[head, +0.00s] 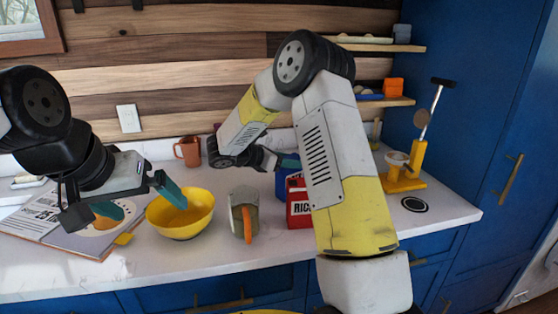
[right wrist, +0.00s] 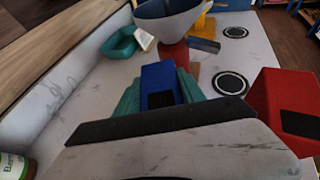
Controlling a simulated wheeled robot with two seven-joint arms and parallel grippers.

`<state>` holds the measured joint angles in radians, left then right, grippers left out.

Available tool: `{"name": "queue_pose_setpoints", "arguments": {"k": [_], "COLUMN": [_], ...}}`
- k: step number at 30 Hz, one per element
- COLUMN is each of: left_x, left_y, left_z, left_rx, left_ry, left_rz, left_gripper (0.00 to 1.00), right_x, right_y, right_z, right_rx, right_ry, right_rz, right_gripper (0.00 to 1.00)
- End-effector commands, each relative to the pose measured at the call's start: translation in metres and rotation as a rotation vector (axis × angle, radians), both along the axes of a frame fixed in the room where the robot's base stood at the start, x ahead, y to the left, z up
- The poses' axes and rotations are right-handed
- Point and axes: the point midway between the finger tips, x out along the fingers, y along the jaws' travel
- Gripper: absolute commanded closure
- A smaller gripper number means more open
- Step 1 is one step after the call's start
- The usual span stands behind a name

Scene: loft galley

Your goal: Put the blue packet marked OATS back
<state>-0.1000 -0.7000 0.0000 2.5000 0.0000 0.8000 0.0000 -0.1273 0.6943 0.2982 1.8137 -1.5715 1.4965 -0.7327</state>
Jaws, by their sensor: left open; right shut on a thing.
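The blue packet (head: 281,184) is at the back of the counter, mostly hidden behind the red RICE packet (head: 299,208) and my right arm. In the right wrist view, the blue packet (right wrist: 158,80) sits between the teal fingers of my right gripper (right wrist: 160,97), which is shut on it. No OATS marking is readable, and I cannot tell whether the packet touches the counter. The right gripper (head: 287,162) is partly hidden in the head view. My left gripper (head: 138,202) is open and empty above the magazine, left of the yellow bowl (head: 180,217).
A mug with an orange handle (head: 243,214) stands between bowl and RICE packet. An orange mug (head: 187,151) stands at the back. A yellow stand (head: 405,178) and black ring (head: 414,204) are at right. Wall shelves (head: 385,101) hang above. The front-right counter is clear.

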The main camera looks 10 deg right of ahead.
Motion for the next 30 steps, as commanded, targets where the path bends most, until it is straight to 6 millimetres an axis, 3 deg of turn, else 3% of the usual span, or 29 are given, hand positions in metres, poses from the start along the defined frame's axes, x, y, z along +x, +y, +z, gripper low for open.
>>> {"name": "queue_pose_setpoints", "arguments": {"k": [9,10,12,24,30], "left_x": [0.000,0.000,0.000,0.000,0.000], "left_y": [0.000,0.000,0.000,0.000,0.000], "left_z": [0.000,0.000,0.000,0.000,0.000], "left_rx": [0.000,0.000,0.000,0.000,0.000], "left_ry": [0.000,0.000,0.000,0.000,0.000], "left_rz": [0.000,0.000,0.000,0.000,0.000], "left_gripper": [0.00,0.00,0.00,0.00,0.00], "right_x": [0.000,0.000,0.000,0.000,-0.012], "right_y": [0.000,0.000,0.000,0.000,0.028], "right_z": [-0.003,-0.002,-0.002,0.002,0.015], "right_rx": [-0.001,0.000,0.000,0.001,0.000], "right_ry": [-0.001,-0.002,-0.002,-0.003,-0.003], "right_rz": [0.000,-0.001,-0.001,-0.001,0.003], "right_gripper": [1.00,0.48,0.34,0.32,0.32]}}
